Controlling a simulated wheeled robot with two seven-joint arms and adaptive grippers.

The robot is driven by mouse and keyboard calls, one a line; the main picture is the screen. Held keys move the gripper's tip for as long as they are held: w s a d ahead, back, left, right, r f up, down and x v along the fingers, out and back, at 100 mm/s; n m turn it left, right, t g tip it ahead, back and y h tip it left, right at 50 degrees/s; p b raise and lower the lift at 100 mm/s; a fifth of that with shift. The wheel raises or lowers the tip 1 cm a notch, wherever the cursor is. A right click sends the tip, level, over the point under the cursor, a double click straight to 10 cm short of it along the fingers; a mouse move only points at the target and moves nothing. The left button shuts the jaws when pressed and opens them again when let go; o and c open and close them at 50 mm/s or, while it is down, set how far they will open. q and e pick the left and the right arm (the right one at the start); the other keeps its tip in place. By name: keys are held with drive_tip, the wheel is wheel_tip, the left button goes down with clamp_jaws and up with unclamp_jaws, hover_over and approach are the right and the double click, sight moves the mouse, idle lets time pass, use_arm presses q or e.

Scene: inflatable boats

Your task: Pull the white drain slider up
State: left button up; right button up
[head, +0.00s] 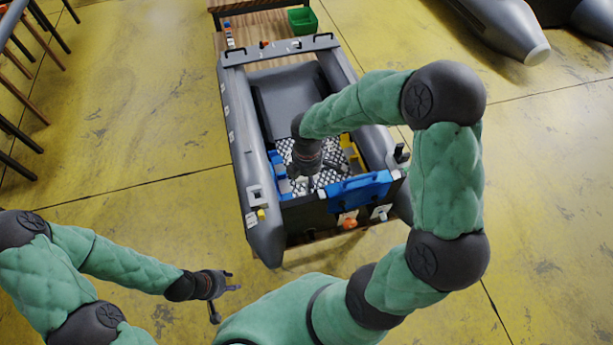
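The grey inflatable boat (244,165) has a dark stern with a blue part (360,188) across it. A small white plate (380,212) sits on the outer stern face at the right, and a white piece shows beside an orange knob (350,223). I cannot tell which is the drain slider. My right gripper (304,184) points down inside the boat, over the patterned floor behind the stern. Its fingers are too small and dark to tell if they are open. My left gripper (228,302) is open and empty, outside the boat, left of and below the stern.
The boat rests on a wooden table (256,22). A green bin (302,20) stands at its far end. A yellow part (349,152) lies in the boat's right side. Dark stools stand far left; another grey boat (500,30) is top right.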

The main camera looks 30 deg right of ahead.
drive_tip(key=shift+s+f, duration=0.1)
drive_tip(key=shift+s, duration=0.15)
wheel_tip(320, 180, up, 2)
drive_tip(key=shift+w+r+p, duration=0.15)
drive_tip(key=shift+p, duration=0.9)
wheel_tip(320, 180, up, 4)
drive_tip(key=p, duration=0.3)
drive_tip(key=shift+r+p, duration=0.5)
drive_tip(key=shift+r, duration=0.05)
drive_tip(key=shift+f, duration=0.1)
